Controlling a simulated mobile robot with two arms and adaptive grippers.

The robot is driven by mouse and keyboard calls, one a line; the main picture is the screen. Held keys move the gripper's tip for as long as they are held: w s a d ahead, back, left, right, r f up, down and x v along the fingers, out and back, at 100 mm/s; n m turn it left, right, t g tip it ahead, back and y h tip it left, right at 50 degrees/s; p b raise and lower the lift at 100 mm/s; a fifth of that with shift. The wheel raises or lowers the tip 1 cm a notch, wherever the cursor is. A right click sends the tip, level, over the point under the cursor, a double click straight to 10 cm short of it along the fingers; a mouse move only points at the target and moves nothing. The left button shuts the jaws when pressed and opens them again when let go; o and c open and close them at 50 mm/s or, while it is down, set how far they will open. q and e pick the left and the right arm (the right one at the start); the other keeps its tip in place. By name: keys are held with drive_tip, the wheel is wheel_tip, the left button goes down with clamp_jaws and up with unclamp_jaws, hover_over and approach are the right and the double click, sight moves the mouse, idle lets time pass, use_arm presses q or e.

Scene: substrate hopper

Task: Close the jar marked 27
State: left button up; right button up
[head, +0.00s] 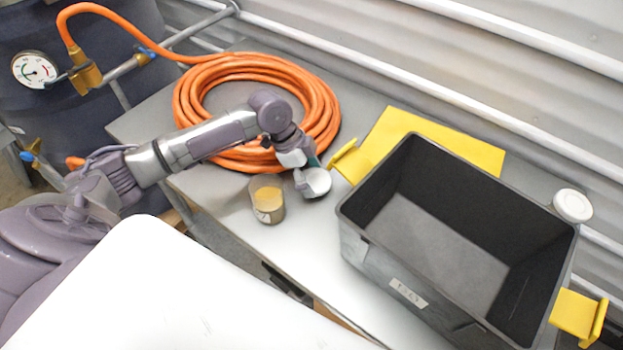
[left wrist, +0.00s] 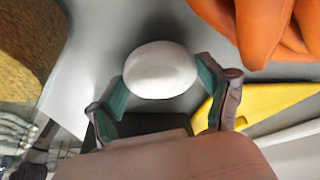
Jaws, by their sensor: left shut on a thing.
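A small open jar (head: 267,205) with yellow-brown contents stands on the grey table. Its label is too small to read. My left gripper (head: 305,178) is shut on a white round lid (head: 316,184), just right of the jar and apart from it. In the left wrist view the lid (left wrist: 160,69) sits between the two green-padded fingers of the left gripper (left wrist: 162,82). The textured brown shape at that view's upper left looks like the jar (left wrist: 30,45). My right gripper is not in view.
A black bin (head: 390,262) with yellow handles stands right of the jar. A jar with a white lid (head: 573,205) is behind it. A coiled orange hose (head: 325,105) lies behind my left arm. A yellow sheet (head: 470,148) lies by the wall.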

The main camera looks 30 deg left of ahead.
sight(311, 179)
use_arm(q)
wheel_tip(311, 179, up, 17)
drive_tip(key=b, duration=0.2)
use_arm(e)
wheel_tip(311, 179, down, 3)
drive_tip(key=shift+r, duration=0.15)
use_arm(q)
drive_tip(key=shift+f, duration=0.15)
